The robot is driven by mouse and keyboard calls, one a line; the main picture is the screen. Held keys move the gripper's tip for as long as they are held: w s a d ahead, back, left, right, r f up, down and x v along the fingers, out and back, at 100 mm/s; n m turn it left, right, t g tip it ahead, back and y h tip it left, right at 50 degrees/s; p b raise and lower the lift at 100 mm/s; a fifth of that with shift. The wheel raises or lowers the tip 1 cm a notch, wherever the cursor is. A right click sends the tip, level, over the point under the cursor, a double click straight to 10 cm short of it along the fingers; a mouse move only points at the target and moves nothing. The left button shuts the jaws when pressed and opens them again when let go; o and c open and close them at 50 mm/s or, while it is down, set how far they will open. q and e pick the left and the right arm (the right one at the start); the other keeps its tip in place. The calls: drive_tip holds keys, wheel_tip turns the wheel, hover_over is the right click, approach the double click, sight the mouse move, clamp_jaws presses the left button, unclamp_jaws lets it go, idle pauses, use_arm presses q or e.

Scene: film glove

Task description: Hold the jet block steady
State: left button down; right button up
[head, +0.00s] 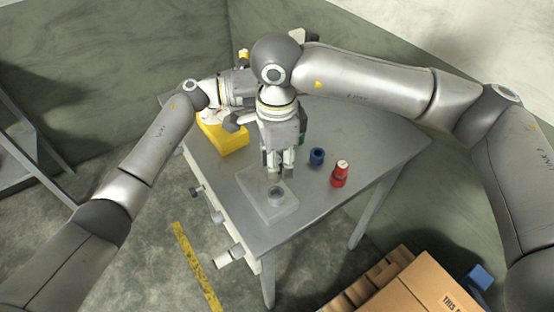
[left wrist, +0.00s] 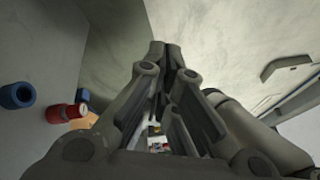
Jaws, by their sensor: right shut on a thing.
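A pale, see-through slab (head: 257,199) lies on the grey table, with a short grey ring-shaped part (head: 276,196) standing on it. I cannot tell for certain which piece is the jet block. My right gripper (head: 280,172) points down just above the ring and is shut on a small piece between its fingertips, mostly hidden by the fingers. My left gripper shows in the left wrist view (left wrist: 163,50) with its fingertips together and nothing visible between them. In the head view it is partly hidden behind the right arm, near a yellow block (head: 230,141).
Knobs or fittings line the table's left edge. Cardboard boxes (head: 420,285) stand on the floor at front right. The table's right side is clear.

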use_arm(q)
drive_tip(key=s+d+f+m+g+y, duration=0.2)
drive_tip(key=s+f+m+g+y, duration=0.1)
drive_tip(key=s+f+m+y, duration=0.15)
drive_tip(key=m+t+y, duration=0.1)
drive_tip(key=m+y, duration=0.3)
drive_tip(key=y, duration=1)
hover_over(254, 170)
wheel_tip(254, 170, down, 8)
drive_tip(key=shift+f, duration=0.1)
drive_tip(key=shift+a+f, duration=0.15)
drive_tip(key=shift+f, duration=2.1)
drive_tip(key=shift+f, duration=0.2)
drive_tip(key=shift+f, duration=0.35)
